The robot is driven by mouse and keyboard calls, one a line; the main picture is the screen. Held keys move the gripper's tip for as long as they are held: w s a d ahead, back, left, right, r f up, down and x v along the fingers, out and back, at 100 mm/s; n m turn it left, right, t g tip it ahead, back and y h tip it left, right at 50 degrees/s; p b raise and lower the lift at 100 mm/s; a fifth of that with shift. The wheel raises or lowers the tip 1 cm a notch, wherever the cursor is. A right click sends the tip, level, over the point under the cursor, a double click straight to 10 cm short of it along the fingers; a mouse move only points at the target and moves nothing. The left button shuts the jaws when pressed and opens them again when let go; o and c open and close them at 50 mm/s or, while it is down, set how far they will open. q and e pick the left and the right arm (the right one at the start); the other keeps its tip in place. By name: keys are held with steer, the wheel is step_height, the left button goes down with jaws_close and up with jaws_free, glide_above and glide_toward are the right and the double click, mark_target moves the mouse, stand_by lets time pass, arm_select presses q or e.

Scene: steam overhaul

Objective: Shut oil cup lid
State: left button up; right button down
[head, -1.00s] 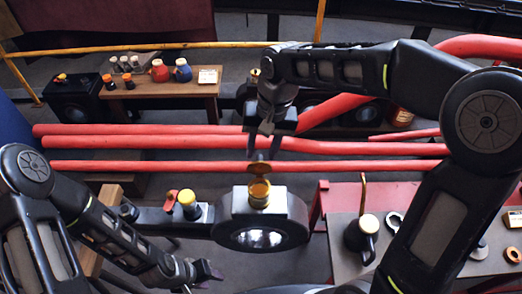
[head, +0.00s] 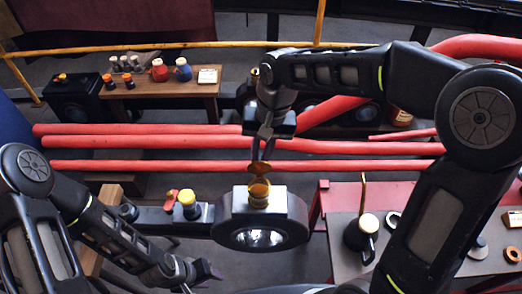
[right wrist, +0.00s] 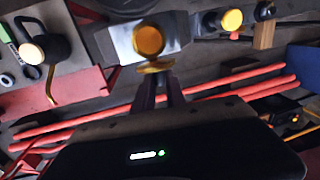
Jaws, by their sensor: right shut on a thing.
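The brass oil cup (head: 259,192) stands on the pale top of a dark round housing, and its yellowish inside faces up. Its brass lid (head: 260,168) stands open at the cup's far side. My right gripper (head: 262,156) comes down from above with its fingers closed on the lid. In the right wrist view the cup (right wrist: 149,38) sits just beyond the lid (right wrist: 156,66), which is at the tips of the fingers. My left gripper (head: 205,272) is low at the bottom, left of the housing and away from the cup; its jaws are unclear.
Red pipes (head: 150,143) run across behind the cup. A bar with a yellow-topped knob (head: 187,198) lies left of the housing (head: 290,215). A bench at right holds a dark oil can (head: 361,234) and rings. A wooden table (head: 205,86) with jugs is at the back.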

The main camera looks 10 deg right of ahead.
mark_target(258, 175)
arm_select(q)
steer(key=shift+f, duration=0.1)
